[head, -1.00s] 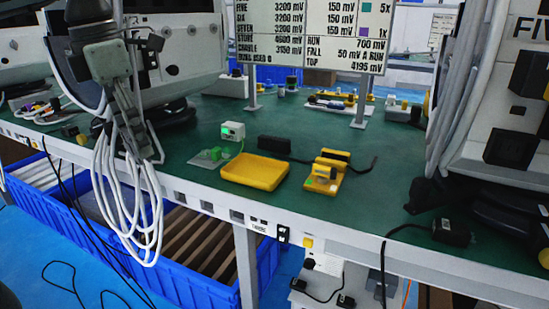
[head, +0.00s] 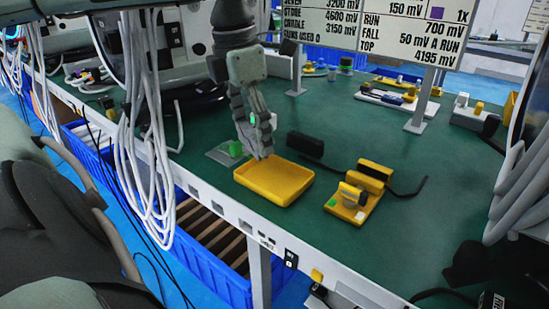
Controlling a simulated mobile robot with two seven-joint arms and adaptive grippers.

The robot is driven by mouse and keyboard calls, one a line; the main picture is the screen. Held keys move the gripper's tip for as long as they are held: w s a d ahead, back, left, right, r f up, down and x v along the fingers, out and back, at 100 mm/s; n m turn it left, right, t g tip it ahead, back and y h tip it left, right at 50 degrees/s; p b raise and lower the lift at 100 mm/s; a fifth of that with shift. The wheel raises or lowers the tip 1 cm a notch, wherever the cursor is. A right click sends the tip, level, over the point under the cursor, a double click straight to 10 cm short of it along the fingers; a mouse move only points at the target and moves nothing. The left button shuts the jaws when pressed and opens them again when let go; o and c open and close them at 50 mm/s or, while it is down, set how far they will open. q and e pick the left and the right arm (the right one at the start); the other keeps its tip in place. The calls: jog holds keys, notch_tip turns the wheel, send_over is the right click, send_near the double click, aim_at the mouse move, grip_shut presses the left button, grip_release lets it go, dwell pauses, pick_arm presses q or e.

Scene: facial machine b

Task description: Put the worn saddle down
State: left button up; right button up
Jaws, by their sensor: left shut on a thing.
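My left gripper (head: 262,143) reaches down from the top centre, with its fingertips just above the back edge of a shallow yellow tray (head: 274,196). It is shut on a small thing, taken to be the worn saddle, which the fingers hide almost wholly. The tray looks empty. A small green block (head: 235,148) sits on a grey plate left of the fingers. A yellow fixture (head: 345,206) with a grey round part and a green mark stands right of the tray. My right gripper is not in view.
A black block (head: 306,144) with a cable lies behind the tray. Hanging white cables (head: 145,170) are left of the gripper. A sign on posts (head: 421,105) stands behind. The green bench top (head: 425,225) is clear right of the fixture.

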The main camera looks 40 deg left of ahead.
aim_at(276, 179)
pick_arm(q)
jog(key=w+d+f, duration=0.2)
jog(key=d, duration=0.1)
jog(key=shift+d+f, duration=0.2)
jog(key=shift+f, duration=0.05)
notch_tip(276, 179, down, 4)
jog(key=shift+r, duration=0.15)
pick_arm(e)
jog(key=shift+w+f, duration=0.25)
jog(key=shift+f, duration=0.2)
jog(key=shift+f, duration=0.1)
pick_arm(q)
jog(key=shift+f, duration=0.2)
jog(key=o, duration=1.1)
jog(key=shift+o, duration=0.2)
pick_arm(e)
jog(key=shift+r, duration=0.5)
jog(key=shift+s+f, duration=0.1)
